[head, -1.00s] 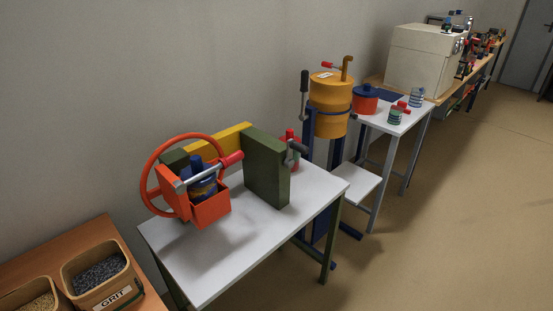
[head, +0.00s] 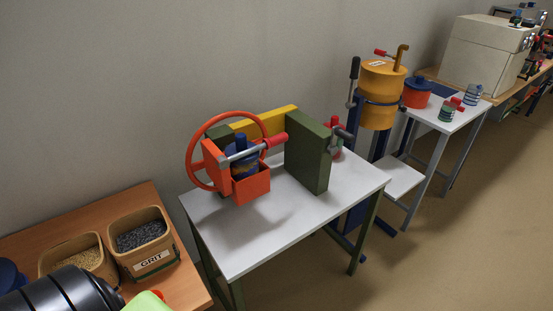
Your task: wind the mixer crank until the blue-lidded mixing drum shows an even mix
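The mixer stands on a white-topped table (head: 240,245) in the middle of the head view. Its mixing drum (head: 241,160) is dark blue with a yellowish part and sits in an orange cradle (head: 251,188). A grey bar with a red grip (head: 278,139) lies across the drum. An orange handwheel (head: 191,165) is at the left, and a green post (head: 308,160) at the right. A crank-like grey arm with a dark grip (head: 343,134) shows beyond that post, partly hidden. The mix inside cannot be seen. Neither gripper is in view.
A wooden table (head: 130,203) at left holds a GRIT bin (head: 152,262) and a grain bin (head: 60,249). A black ridged cylinder, perhaps mine, and a bright green thing (head: 148,301) are cut off below. A yellow drum machine (head: 383,84) stands behind right. Floor is clear at right.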

